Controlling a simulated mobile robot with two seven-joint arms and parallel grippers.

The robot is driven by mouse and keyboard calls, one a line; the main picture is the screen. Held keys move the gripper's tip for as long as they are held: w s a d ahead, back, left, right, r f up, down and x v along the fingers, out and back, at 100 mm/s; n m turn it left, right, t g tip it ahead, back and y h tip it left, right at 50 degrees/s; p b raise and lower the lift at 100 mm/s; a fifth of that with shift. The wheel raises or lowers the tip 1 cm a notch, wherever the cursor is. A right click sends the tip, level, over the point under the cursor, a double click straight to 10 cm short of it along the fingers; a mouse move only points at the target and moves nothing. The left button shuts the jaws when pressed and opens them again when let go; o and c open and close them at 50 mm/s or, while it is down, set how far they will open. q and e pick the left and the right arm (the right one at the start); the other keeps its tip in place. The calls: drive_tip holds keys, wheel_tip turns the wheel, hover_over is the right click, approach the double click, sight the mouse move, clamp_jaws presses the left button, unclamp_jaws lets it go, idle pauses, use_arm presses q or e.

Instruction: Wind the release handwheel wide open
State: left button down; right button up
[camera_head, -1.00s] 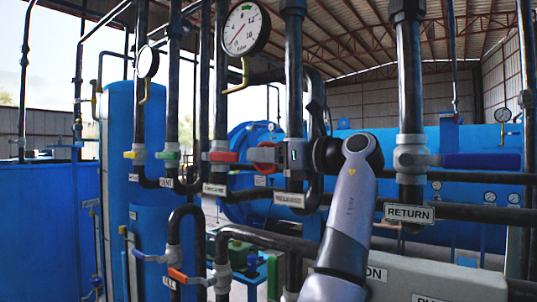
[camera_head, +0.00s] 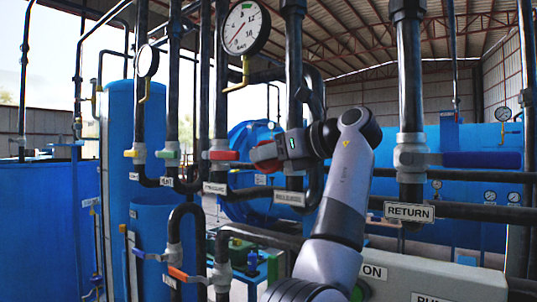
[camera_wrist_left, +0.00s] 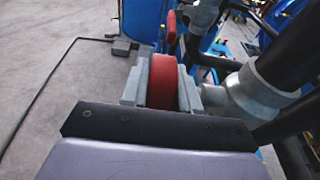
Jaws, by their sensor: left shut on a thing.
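The red release handwheel (camera_head: 262,154) sits on the dark vertical pipe, above the RELEASE label (camera_head: 289,198). How far the wheel is turned cannot be told. My right gripper is not in view.
A red lever (camera_head: 222,155) is close left of the wheel, with green (camera_head: 167,154) and yellow (camera_head: 131,154) levers further left. A large gauge (camera_head: 244,28) hangs above. The RETURN pipe (camera_head: 411,80) with a blue lever (camera_head: 481,160) stands right of my arm.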

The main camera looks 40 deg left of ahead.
use_arm(q)
drive_tip(key=shift+a+h, duration=0.15)
drive_tip(key=shift+h, duration=2.05)
drive_tip(key=c, duration=0.9)
unclamp_jaws()
